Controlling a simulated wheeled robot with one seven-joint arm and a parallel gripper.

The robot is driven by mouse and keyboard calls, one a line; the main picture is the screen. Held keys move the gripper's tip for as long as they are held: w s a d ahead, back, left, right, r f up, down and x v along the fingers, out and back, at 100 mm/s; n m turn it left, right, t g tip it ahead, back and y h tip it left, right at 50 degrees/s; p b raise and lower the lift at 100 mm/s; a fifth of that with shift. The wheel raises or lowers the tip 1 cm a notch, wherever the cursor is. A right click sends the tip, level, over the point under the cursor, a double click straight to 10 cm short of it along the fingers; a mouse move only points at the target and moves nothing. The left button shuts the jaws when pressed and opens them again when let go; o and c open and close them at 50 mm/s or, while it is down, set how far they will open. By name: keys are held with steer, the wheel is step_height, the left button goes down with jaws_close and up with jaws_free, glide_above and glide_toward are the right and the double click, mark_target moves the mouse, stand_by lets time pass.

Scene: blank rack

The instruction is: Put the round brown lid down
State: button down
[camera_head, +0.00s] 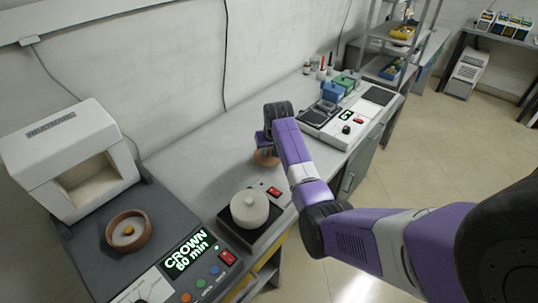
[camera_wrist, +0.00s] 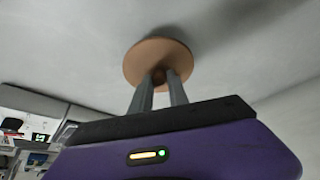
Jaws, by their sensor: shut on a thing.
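My gripper (camera_head: 264,147) points down at the bench in the head view, partly hidden by my arm. I cannot tell whether the lid touches the bench surface.
A brown round dish (camera_head: 128,231) sits at the front left before a white furnace (camera_head: 70,158). A white pot (camera_head: 249,208) stands on a black plate. A white device (camera_head: 345,126) is at the back right. The bench (camera_head: 207,158) is clear around the lid's left.

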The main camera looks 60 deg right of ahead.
steer(key=shift+f, duration=1.3)
steer(key=shift+f, duration=0.2)
steer(key=c, duration=1.3)
jaws_free()
steer(key=v, duration=1.2)
steer(key=shift+r, duration=0.15)
